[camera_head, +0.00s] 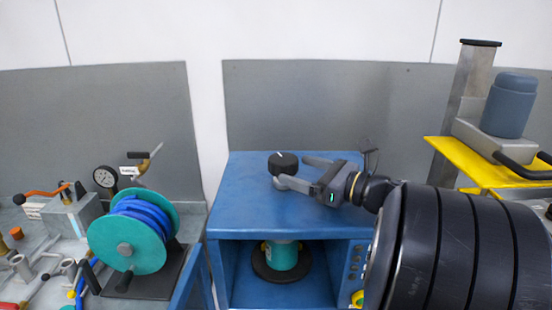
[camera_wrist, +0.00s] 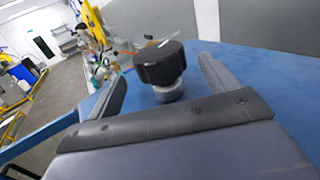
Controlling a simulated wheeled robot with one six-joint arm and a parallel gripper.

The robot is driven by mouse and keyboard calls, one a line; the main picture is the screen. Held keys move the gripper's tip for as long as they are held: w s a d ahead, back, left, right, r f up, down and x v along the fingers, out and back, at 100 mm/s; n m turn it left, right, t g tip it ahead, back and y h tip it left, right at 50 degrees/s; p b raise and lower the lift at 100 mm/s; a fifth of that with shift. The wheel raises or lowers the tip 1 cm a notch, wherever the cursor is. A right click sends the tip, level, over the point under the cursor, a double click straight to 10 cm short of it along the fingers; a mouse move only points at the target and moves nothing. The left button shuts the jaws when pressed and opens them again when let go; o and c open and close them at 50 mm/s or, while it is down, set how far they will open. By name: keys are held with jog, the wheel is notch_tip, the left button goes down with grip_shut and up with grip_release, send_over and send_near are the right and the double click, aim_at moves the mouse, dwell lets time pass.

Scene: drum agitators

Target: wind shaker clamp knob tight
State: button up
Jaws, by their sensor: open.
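The clamp knob (camera_head: 283,163) is black and round, with a pale pointer line on top. It stands upright on top of the blue shaker cabinet (camera_head: 240,190). In the wrist view the knob (camera_wrist: 160,63) sits on a short grey stem (camera_wrist: 169,92). My gripper (camera_head: 297,171) is open, reaching in from the right just above the cabinet top. Its fingertips are close to the knob, and in the wrist view one finger appears on each side of it. I cannot tell whether either finger touches it. A teal can (camera_head: 283,256) stands inside the cabinet on a dark disc.
A teal reel of blue hose (camera_head: 130,232) stands on the left bench. A pressure gauge (camera_head: 106,177) and several fittings are near it. A yellow platform (camera_head: 475,162) bearing a blue-grey container (camera_head: 509,105) is at right. The cabinet top left of the knob is clear.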

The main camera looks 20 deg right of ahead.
aim_at(277, 165)
jog(key=p+x, duration=0.2)
jog(key=x, duration=0.4)
jog(key=shift+w+a, duration=0.2)
jog(key=shift+w, duration=0.05)
jog(key=c, duration=1)
jog(key=shift+o, duration=0.2)
jog(key=shift+f+b, duration=0.15)
jog(key=shift+b, duration=0.45)
